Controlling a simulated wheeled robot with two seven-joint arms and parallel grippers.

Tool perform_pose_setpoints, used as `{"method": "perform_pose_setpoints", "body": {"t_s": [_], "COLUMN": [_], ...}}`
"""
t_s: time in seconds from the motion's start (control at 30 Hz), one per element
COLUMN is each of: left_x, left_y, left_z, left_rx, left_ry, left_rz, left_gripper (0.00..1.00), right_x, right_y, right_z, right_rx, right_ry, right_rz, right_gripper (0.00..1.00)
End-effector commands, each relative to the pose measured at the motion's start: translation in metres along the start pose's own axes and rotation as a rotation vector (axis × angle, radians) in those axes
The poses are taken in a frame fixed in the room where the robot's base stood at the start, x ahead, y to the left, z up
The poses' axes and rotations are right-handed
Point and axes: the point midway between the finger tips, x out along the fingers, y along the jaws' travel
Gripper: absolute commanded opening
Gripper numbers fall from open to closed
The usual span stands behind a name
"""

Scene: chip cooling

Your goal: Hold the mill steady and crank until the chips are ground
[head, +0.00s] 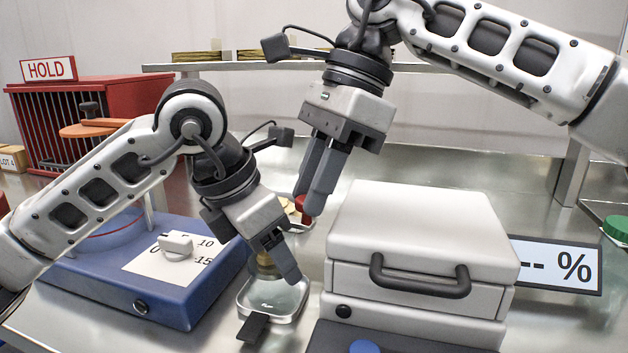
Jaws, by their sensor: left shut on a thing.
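The mill stands at the centre front, between the blue machine and the white box. Its clear glass base (272,299) shows, with a brass-coloured part above it; much of its body is hidden behind my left gripper. My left gripper (284,268) is shut on the mill's body from the left. A small red knob (302,209) and some pale yellowish pieces (290,208) show at the mill's top. My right gripper (318,203) points down from above with its fingertips at the red knob. Whether its fingers close on the knob cannot be told. Any ground chips are not clearly visible.
A blue machine (185,295) with a white dial is at left. A closed white box (425,225) with a dark handle stands right, beside a "-- %" display (562,266). A red slatted rack (90,118) with a HOLD sign stands back left. A shelf crosses the back.

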Motion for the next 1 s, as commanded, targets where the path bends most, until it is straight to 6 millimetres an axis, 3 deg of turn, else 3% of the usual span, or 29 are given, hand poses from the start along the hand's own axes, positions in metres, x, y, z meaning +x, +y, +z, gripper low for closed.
{"method": "perform_pose_setpoints", "body": {"t_s": [0.6,0.63,0.7,1.0], "left_x": [-0.0004,-0.0004,-0.0004,-0.0005], "left_y": [-0.0001,-0.0001,-0.0001,-0.0001], "left_z": [0.0003,0.0003,0.0003,0.0004], "left_rx": [0.000,0.000,0.001,0.000], "left_ry": [-0.001,-0.001,-0.001,-0.001], "left_rz": [0.000,0.000,0.000,0.000], "left_gripper": [0.29,0.29,0.29,0.29], "right_x": [0.0015,0.0015,0.0015,0.0001], "right_y": [0.0055,0.0055,0.0055,0.0056], "right_z": [0.0053,0.0054,0.0054,0.0054], "right_rx": [0.127,0.127,0.126,0.126], "right_ry": [0.000,-0.001,0.000,0.000], "right_rz": [-0.054,-0.054,-0.054,-0.054], "right_gripper": [0.00,0.28,0.45,0.45]}}
